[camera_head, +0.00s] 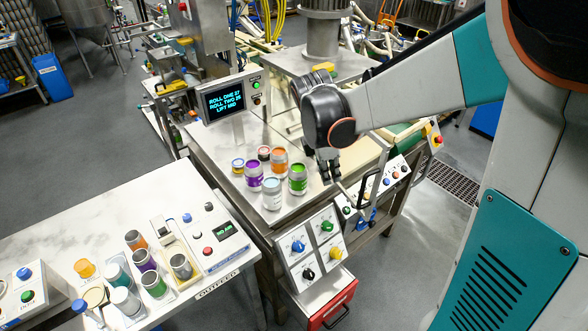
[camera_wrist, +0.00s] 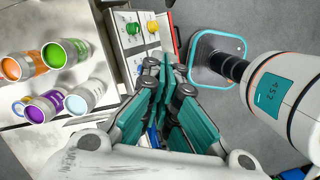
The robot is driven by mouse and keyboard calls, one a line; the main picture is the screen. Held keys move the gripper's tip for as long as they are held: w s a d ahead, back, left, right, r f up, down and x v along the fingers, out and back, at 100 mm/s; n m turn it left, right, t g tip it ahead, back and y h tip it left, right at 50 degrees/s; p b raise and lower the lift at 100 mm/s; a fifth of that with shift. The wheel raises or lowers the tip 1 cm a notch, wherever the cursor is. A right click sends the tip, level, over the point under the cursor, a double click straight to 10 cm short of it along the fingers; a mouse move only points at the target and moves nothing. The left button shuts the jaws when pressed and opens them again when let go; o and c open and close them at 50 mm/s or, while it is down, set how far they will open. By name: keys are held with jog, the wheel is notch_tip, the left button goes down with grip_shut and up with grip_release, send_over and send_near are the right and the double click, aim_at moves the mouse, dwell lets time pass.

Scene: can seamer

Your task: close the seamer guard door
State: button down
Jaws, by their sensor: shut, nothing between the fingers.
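The seamer (camera_head: 323,38) stands at the back of the white-topped bench, with my arm across its right side. A thin grey frame with a bar (camera_head: 376,180) stands at the bench's right front edge; I cannot tell whether it is the guard door. No door panel shows clearly, and my arm hides part of that area. My gripper (camera_head: 330,175) is above the bench's front edge, just right of the cans and left of the grey frame. In the wrist view its teal fingers (camera_wrist: 166,68) are together, with nothing between them.
Several open cans stand on the bench left of my gripper, including a green one (camera_head: 298,178) and a purple one (camera_head: 254,176). A knob panel (camera_head: 312,247) is below, over a red bin (camera_head: 332,306). A screen (camera_head: 228,100) stands behind. The outfeed table (camera_head: 90,228) is at left.

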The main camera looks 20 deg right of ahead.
jog(key=d+f+b, duration=0.1)
jog(key=d+f, duration=0.5)
jog(key=f, duration=0.4)
jog(key=shift+s+d+f, duration=0.15)
jog(key=shift+s+f, duration=0.1)
jog(key=shift+f, duration=0.1)
jog(key=shift+d, duration=0.15)
